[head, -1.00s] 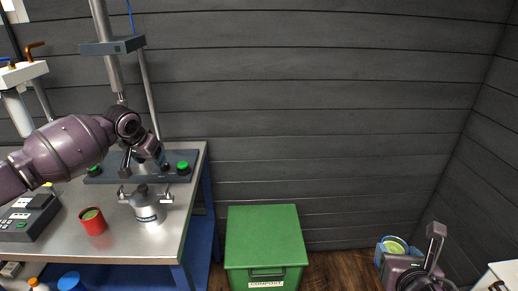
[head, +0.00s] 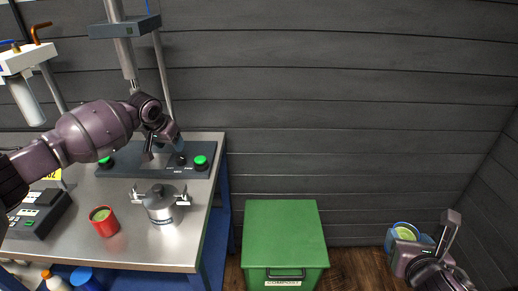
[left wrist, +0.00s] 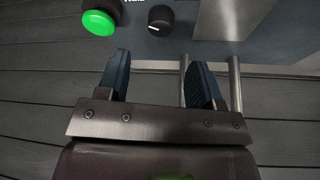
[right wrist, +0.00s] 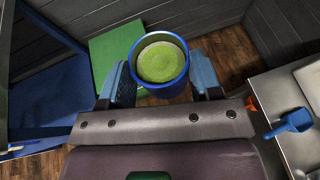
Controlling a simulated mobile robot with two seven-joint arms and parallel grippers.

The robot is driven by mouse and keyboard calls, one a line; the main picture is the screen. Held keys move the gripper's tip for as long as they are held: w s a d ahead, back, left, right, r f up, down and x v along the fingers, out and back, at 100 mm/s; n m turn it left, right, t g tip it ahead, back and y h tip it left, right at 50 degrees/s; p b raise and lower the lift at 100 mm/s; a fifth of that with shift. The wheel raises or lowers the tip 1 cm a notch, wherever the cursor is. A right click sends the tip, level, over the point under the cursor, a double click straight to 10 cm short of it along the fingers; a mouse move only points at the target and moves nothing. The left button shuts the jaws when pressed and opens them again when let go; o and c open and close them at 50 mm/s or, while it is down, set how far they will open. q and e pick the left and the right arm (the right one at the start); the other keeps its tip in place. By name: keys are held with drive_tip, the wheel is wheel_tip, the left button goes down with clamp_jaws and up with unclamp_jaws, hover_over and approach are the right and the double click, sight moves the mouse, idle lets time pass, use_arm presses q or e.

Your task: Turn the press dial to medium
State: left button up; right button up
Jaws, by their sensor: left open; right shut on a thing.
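The press dial (head: 182,159) is a small black knob on the dark panel at the back of the steel bench. In the left wrist view the dial (left wrist: 161,20) stands just beyond my open left gripper (left wrist: 158,65), between the lines of its fingers and apart from them. The dial's white mark points to the lower left in that view; its setting cannot be read. In the head view my left gripper (head: 179,143) is close to the dial. My right gripper (right wrist: 163,85) is shut on a blue cup (right wrist: 160,90) with green contents, away from the bench.
Green buttons (head: 201,161) (head: 105,162) flank the dial on the panel (head: 140,168). A lidded metal pot (head: 160,208) and a red cup (head: 104,221) stand on the bench in front. A green compost bin (head: 284,235) stands right of the bench.

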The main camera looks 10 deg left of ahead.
sight(180, 158)
use_arm(q)
drive_tip(key=b+x, duration=0.1)
drive_tip(key=x, duration=0.7)
drive_tip(key=shift+w+f, duration=0.1)
drive_tip(key=shift+f, duration=0.05)
use_arm(e)
drive_tip(key=shift+f, duration=0.85)
use_arm(q)
drive_tip(key=c, duration=0.9)
